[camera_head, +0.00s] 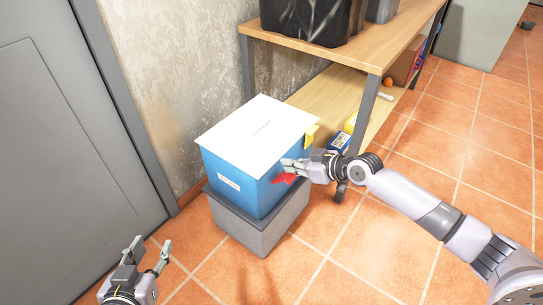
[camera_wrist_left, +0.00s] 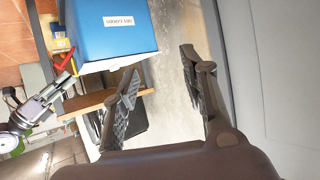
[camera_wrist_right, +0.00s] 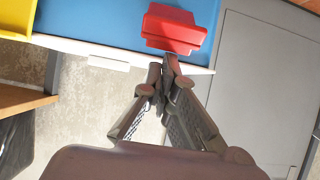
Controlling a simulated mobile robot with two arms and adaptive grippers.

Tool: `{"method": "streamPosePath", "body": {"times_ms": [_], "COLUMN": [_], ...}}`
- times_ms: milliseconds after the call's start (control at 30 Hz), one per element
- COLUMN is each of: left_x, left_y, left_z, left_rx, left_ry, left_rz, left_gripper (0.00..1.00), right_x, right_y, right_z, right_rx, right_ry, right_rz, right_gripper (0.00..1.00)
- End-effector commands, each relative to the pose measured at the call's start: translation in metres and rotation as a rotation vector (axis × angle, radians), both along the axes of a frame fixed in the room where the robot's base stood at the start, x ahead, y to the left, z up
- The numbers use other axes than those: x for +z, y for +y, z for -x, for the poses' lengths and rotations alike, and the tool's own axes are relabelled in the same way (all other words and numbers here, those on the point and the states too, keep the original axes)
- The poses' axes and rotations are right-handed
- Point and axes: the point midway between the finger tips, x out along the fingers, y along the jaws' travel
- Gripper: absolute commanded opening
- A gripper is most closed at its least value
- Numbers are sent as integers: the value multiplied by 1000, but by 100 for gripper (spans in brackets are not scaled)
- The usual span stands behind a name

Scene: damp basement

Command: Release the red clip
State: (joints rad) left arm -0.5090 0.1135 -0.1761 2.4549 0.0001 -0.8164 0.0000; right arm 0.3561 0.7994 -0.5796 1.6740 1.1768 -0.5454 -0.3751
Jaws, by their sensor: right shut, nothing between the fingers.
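The blue box (camera_head: 236,186) has a white lid (camera_head: 262,128). The red clip (camera_head: 284,179) is on its right-hand wall, below the lid, and shows large in the right wrist view (camera_wrist_right: 172,28). A yellow clip (camera_head: 311,134) is further back along the same side. My right gripper (camera_head: 287,165) is at that wall, just by the red clip. Its fingertips are together with nothing between them, near the lid's edge. I cannot tell whether they touch the clip. My left gripper (camera_head: 151,249) is open and empty, low at the left, away from the box.
The blue box stands on a grey box (camera_head: 262,234) on the tiled floor. A wooden shelf unit (camera_head: 350,45) with black bins stands behind it. A grey door (camera_head: 70,160) is at the left. The floor at the front and right is clear.

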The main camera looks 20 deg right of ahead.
Motion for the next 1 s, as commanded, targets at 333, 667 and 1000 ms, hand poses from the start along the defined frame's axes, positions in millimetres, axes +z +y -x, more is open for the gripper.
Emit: {"method": "streamPosePath", "body": {"times_ms": [333,667,1000], "left_x": [26,36,42], "left_y": [-7,-9,-10], "left_z": [-14,-19,-20], "left_rx": [-9,-12,-14], "left_ry": [-150,-207,-236], "left_rz": [35,49,55], "left_gripper": [40,40,40], "right_x": [0,-4,-4], "right_y": [-1,7,9], "right_z": [1,-8,-11], "right_rx": [1,1,0], "right_ry": [-17,-15,-16], "right_rz": [-11,-13,-11], "right_gripper": [0,0,0]}}
